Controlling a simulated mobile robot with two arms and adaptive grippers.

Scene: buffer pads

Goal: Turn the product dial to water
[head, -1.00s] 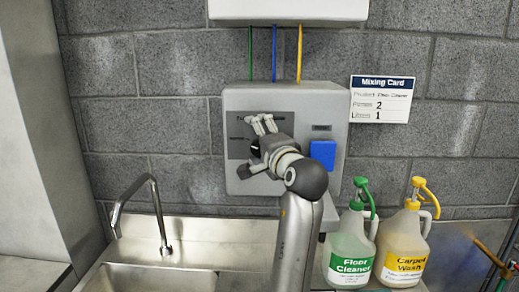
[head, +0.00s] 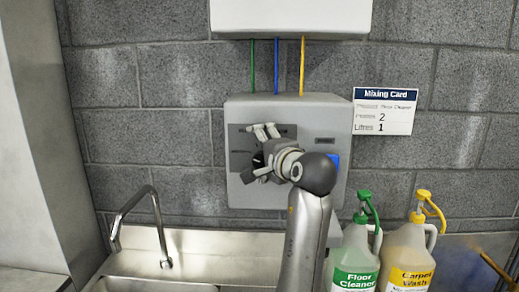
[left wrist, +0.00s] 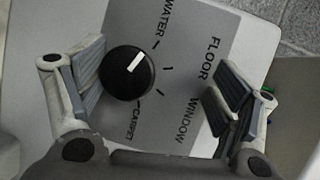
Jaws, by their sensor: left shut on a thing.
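The product dial (left wrist: 120,82) is a round black knob with a white pointer on a grey label panel (left wrist: 185,85). In the left wrist view the pointer aims up and right, in line with the tick by WATER. FLOOR, WINDOW and CARPET are printed further around the panel. My left gripper (head: 262,152) is at the panel on the dispenser (head: 235,194) and is shut on the dial. In the left wrist view one finger lies against the dial's left side; the other finger lies to its right, over the panel. My right gripper is not in view.
A blue button (head: 334,158) is mostly hidden behind my left wrist. A mixing card (head: 386,111) hangs at right. Floor Cleaner (head: 353,262) and Carpet Wash (head: 408,262) jugs stand below right. A sink faucet (head: 118,222) is at lower left.

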